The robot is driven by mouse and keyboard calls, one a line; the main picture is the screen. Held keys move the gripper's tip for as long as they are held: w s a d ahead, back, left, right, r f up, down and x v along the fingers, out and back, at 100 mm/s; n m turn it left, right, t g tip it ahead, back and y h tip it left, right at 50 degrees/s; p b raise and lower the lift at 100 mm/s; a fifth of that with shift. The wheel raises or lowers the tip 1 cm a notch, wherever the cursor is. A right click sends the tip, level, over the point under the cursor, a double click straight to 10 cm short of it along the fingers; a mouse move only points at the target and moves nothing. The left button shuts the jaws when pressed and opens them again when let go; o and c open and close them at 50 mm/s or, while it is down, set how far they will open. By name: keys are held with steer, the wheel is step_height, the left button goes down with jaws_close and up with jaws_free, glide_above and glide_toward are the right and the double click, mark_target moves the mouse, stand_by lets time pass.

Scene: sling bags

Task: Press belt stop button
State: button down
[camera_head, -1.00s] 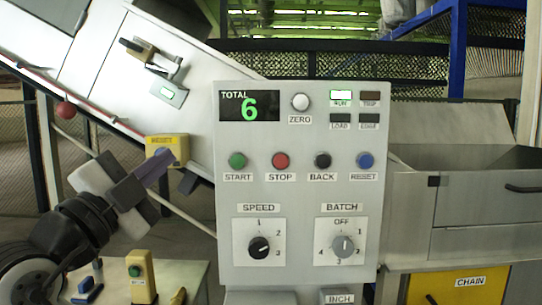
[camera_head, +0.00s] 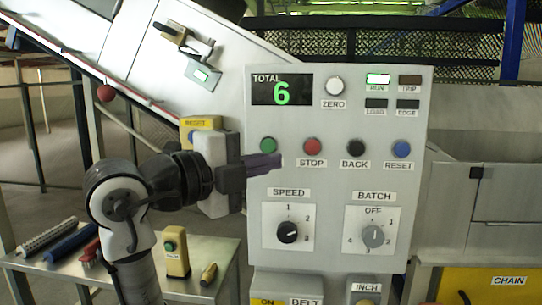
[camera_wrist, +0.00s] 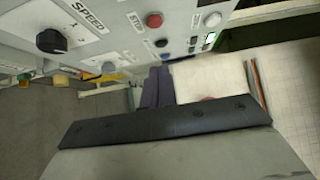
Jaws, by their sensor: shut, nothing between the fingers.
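The grey control panel (camera_head: 340,180) has a red STOP button (camera_head: 312,146) in its button row, between the green START button (camera_head: 268,146) and the black BACK button (camera_head: 355,147). In the wrist view the red STOP button (camera_wrist: 153,20) shows near the top. My gripper (camera_head: 278,163) is shut and empty. Its purple fingertips are just below the green button and left of the STOP label, hiding the START label. I cannot tell whether they touch the panel. The fingers also show in the wrist view (camera_wrist: 158,88). A lower box is labelled BELT (camera_head: 305,301).
The display (camera_head: 282,90) reads 6 and the RUN lamp (camera_head: 378,79) is lit. SPEED (camera_head: 288,232) and BATCH (camera_head: 373,236) knobs sit below the buttons. A sloped conveyor (camera_head: 150,50) is behind my arm. A low table (camera_head: 60,272) with tools is at lower left.

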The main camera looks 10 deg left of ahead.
mark_target(318, 147)
steer(key=p+x, duration=0.1)
steer(key=x, duration=0.2)
steer(key=w+a+p+x, duration=0.1)
steer(key=x, duration=0.2)
steer(key=p+x, duration=0.1)
steer(key=x, duration=0.3)
steer(key=shift+w+a+r+p, duration=0.1)
steer(key=shift+w+a+p, duration=0.15)
steer(key=shift+w+p, duration=0.05)
steer(key=shift+w, duration=0.4)
